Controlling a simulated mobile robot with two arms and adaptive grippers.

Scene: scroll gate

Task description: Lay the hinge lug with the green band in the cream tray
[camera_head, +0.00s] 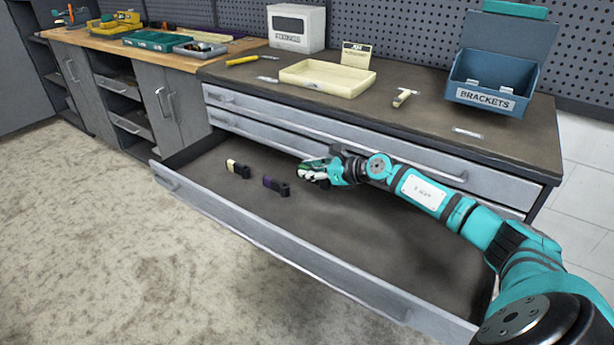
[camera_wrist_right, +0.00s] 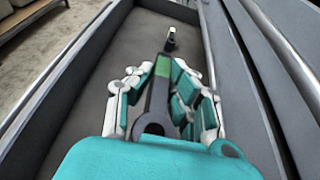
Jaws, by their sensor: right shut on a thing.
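The cream tray (camera_head: 345,91) sits on the cabinet top, empty as far as I see. The hinge lug with the green band (camera_wrist_right: 155,100) is dark, with a round eye at its near end and the green band toward its far end. My right gripper (camera_head: 314,171) is over the open drawer, its fingers shut around this lug; the wrist view shows the fingers (camera_wrist_right: 160,95) on both sides of it. In the head view the fingers mostly hide the lug. I cannot tell whether it is clear of the drawer floor. My left gripper is not in view.
The open drawer (camera_head: 370,240) also holds a lug with a cream band (camera_head: 238,169) and a lug with a purple band (camera_head: 277,186). On the top stand a blue brackets bin (camera_head: 490,85), a white box (camera_head: 296,28), a small sign (camera_head: 356,55) and a light T-shaped piece (camera_head: 403,98).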

